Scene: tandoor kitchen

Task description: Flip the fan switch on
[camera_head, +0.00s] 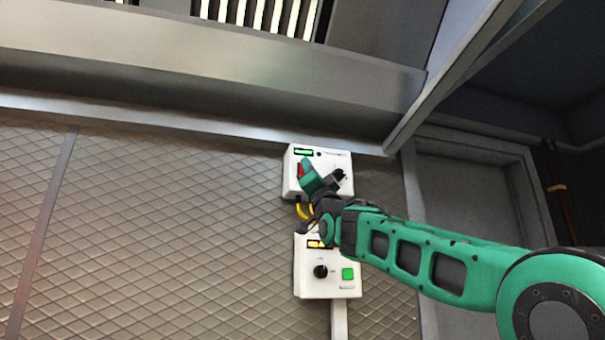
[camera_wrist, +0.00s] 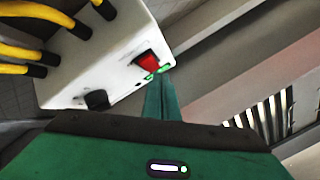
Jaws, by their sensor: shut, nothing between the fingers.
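The upper white control box (camera_head: 334,160) is fixed to the tiled wall below the metal hood. Its red switch (camera_head: 300,168) is at the left of its face, partly covered by my gripper. The same red switch (camera_wrist: 148,60) shows plainly in the wrist view, near a black knob (camera_wrist: 97,100). Any label for the fan is too small to read. My gripper (camera_head: 307,168) is shut and empty, in front of the upper box. In the wrist view its fingertips (camera_wrist: 160,82) are close to the red switch; I cannot tell whether they touch it.
A lower white control box (camera_head: 312,287) with a black knob (camera_head: 320,271) and a green button (camera_head: 348,274) sits just beneath. Yellow cables (camera_wrist: 30,54) come out of the upper box's underside. The metal hood (camera_head: 200,65) overhangs above. The wall at the left is clear.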

